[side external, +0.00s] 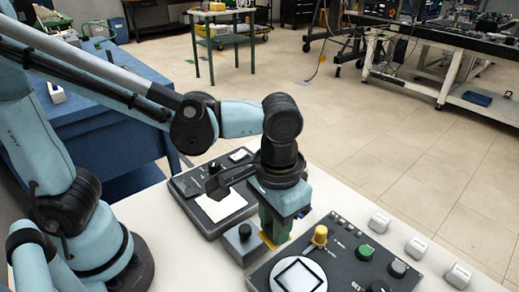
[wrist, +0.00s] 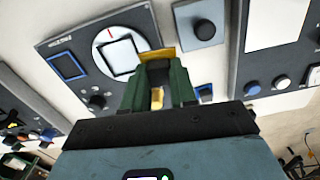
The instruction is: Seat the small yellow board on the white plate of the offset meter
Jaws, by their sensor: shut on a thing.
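My gripper (side external: 275,228) is shut on the small yellow board and points down above the table between two dark instrument panels. Only edges of the yellow board (side external: 266,240) show under the green fingers. In the wrist view, a yellow strip of the board (wrist: 160,53) shows at the fingertips (wrist: 157,66). The right panel has a round white plate (side external: 312,270) with a black square outline, also in the wrist view (wrist: 136,41). The left panel has a white square plate (side external: 222,204). The held board is apart from both plates. I cannot read which panel is the offset meter.
A small grey box with a black knob (side external: 243,240) stands between the panels, close to my gripper. The right panel carries a raised yellow knob (side external: 320,235) and a green knob (side external: 365,251). Several white blocks (side external: 380,222) stand along the table's right side.

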